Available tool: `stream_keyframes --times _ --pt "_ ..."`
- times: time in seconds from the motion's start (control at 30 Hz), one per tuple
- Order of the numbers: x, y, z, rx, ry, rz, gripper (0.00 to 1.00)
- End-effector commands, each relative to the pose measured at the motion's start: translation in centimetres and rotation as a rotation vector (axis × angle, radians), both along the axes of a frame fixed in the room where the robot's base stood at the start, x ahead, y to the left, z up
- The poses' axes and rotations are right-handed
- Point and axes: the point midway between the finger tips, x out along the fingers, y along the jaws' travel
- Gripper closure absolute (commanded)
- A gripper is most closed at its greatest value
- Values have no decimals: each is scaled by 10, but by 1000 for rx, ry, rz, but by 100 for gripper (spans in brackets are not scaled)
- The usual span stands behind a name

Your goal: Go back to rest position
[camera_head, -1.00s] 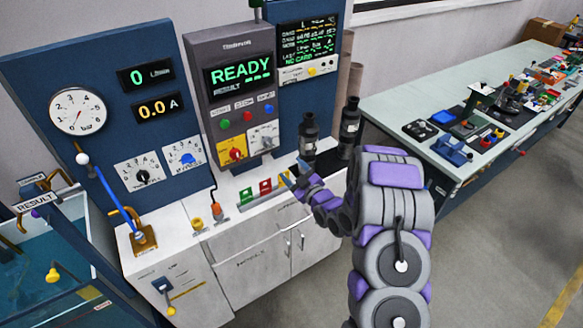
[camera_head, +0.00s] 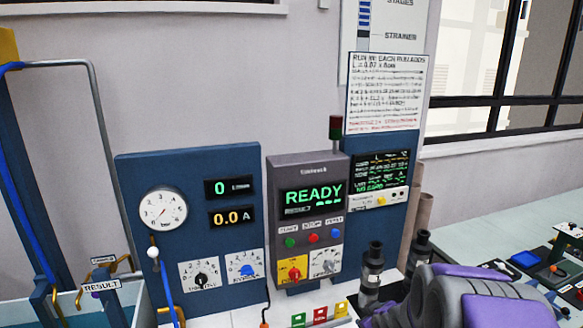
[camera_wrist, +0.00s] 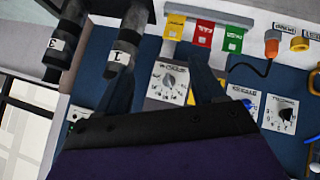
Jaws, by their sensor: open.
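My gripper (camera_wrist: 162,80) shows in the wrist view with its two dark fingers spread apart and nothing between them. The head view shows only part of my arm at the lower right; my gripper cannot be made out there. Two black tubes stand beside the control panel in the head view, a front one (camera_head: 372,266) and a rear one (camera_head: 419,246). In the wrist view the tubes, with white number labels, appear at the upper left, one (camera_wrist: 125,45) near my left finger and one (camera_wrist: 66,40) farther left. I cannot tell whether the finger touches the nearer tube.
The grey READY panel (camera_head: 308,170) and the blue gauge panel (camera_head: 135,240) stand against the wall. Green, red and yellow tags (camera_wrist: 204,33) line the counter edge. A water tank (camera_head: 72,302) is at the left. A cluttered bench (camera_head: 480,240) is at the right.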

Motion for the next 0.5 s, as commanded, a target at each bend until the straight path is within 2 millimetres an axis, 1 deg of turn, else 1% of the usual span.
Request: stream_keyframes --times 0.03,0.17,0.2,0.27,0.3,0.37,0.4,0.47,0.5 --pt "-15 1 10 0 37 -30 31" --pt "-63 2 24 14 172 -123 31" --pt "-79 3 29 20 213 -153 31" --pt "-104 6 35 31 274 -195 31" --pt "-121 8 40 39 315 -224 31" --pt "-148 12 46 54 377 -264 31" --pt "-167 16 50 63 417 -290 31" --pt "-196 21 56 79 480 -328 31" --pt "-216 26 60 90 522 -352 31"
